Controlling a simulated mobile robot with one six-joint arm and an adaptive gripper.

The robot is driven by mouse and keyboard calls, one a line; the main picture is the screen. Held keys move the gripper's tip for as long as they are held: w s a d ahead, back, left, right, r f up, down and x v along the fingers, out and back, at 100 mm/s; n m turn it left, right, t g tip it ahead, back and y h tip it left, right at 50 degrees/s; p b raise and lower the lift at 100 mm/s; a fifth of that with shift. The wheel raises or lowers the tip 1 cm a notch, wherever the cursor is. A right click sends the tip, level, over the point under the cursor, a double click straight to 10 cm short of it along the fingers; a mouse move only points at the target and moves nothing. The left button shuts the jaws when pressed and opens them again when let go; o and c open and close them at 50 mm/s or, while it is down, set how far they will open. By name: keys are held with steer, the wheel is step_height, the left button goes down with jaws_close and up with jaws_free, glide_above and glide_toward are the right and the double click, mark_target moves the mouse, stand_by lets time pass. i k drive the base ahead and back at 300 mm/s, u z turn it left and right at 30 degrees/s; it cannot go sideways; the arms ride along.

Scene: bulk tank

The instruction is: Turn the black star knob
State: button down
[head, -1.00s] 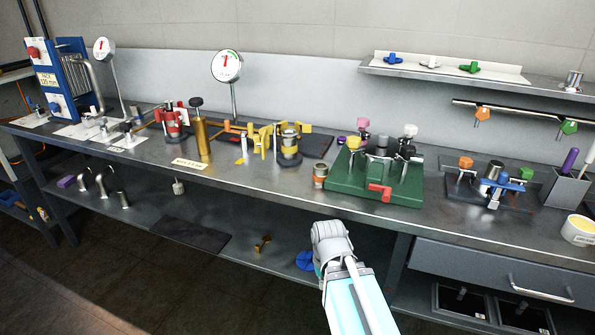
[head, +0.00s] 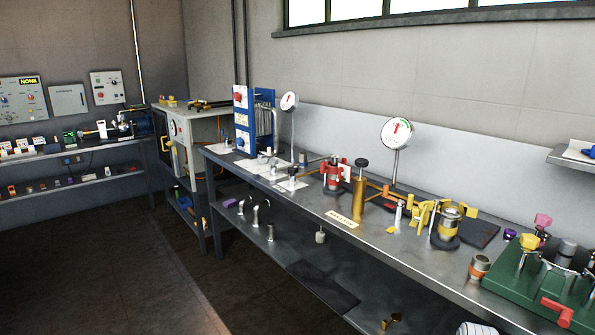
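A black knob (head: 361,163) sits on top of an upright brass column (head: 359,197) on the steel bench, right of centre. It is too small to tell whether it is star-shaped. Only a white rounded piece of my arm shows at the bottom edge, right of centre, below the bench front. My gripper's fingers are not visible, and nothing of mine touches the knob.
A red valve (head: 332,174) stands left of the column and yellow fittings (head: 447,222) stand right of it. A dial gauge (head: 396,132) rises behind. A green base (head: 540,285) with knobs is at the right. The floor (head: 120,270) at left is clear.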

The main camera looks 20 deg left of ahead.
mark_target(293, 170)
steer(key=k, duration=0.5)
steer(key=u, duration=1.6)
steer(key=i, duration=1.15)
